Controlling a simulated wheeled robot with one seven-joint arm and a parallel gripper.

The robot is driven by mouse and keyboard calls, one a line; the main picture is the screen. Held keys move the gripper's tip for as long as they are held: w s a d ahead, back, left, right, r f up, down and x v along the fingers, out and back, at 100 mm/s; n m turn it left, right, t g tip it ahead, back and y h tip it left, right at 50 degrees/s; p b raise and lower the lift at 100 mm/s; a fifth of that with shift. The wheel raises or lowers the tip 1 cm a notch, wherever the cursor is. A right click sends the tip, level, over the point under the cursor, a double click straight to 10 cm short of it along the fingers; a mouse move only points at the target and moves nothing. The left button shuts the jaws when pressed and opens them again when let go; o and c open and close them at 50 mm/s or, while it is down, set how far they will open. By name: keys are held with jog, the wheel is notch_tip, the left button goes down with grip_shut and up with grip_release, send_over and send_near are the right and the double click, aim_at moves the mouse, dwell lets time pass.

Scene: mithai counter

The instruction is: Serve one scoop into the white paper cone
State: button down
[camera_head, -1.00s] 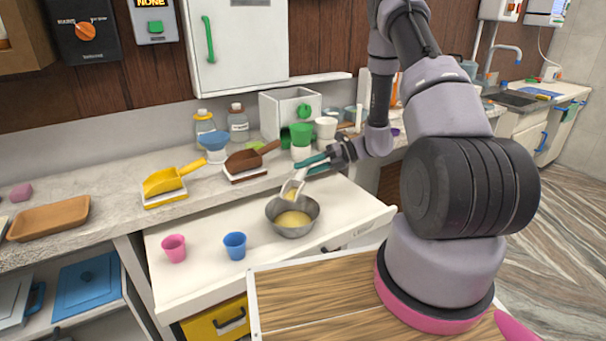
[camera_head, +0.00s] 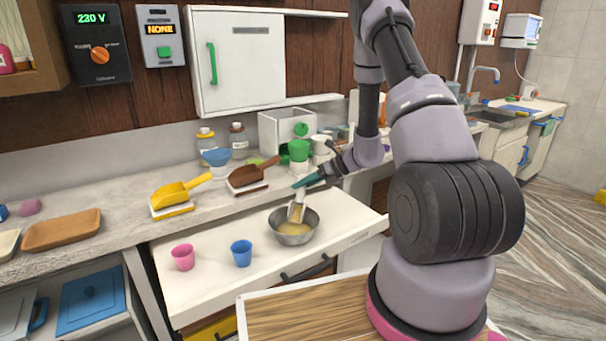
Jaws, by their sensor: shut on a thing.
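A metal bowl (camera_head: 313,232) with pale yellow contents stands on a pulled-out white drawer top. A pale scoop (camera_head: 299,198) stands steeply in the bowl, its lower end at the yellow contents; how much it carries is unclear. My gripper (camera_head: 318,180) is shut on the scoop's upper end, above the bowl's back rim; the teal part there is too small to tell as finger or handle. No white paper cone can be made out for certain; a white cup-like thing (camera_head: 322,144) stands on the counter behind, partly hidden.
A pink cup (camera_head: 183,257) and a blue cup (camera_head: 241,253) stand left of the bowl. On the counter are a yellow scoop (camera_head: 180,192), a brown scoop (camera_head: 250,174), a green cup (camera_head: 299,150) and a brown tray (camera_head: 63,230). My arm fills the right side.

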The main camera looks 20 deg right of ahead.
aim_at(301, 194)
jog(key=shift+m+g+y, duration=0.3)
notch_tip(301, 194, down, 4)
jog(key=shift+s+a+f, duration=0.1)
jog(key=shift+s+f, duration=0.05)
jog(key=shift+f, duration=0.1)
jog(key=shift+s+a+f+m+g+y, duration=0.5)
jog(key=shift+s+a+f+m, duration=0.1)
jog(key=shift+s+f, duration=0.1)
jog(key=shift+r, duration=0.4)
jog(key=shift+w+d+r, duration=0.1)
jog(key=shift+r, duration=0.55)
jog(key=shift+w+d+r, duration=0.1)
jog(key=shift+r, duration=0.5)
jog(key=w+d+r+m+y, duration=0.1)
jog(key=w+d+r+m+g+y, duration=0.1)
jog(key=r, duration=0.1)
jog(key=shift+w+m+g, duration=0.3)
jog(key=shift+w+d+r+m+y, duration=0.1)
jog(key=shift+w+r+m+y, duration=0.15)
jog(key=shift+r+y, duration=0.35)
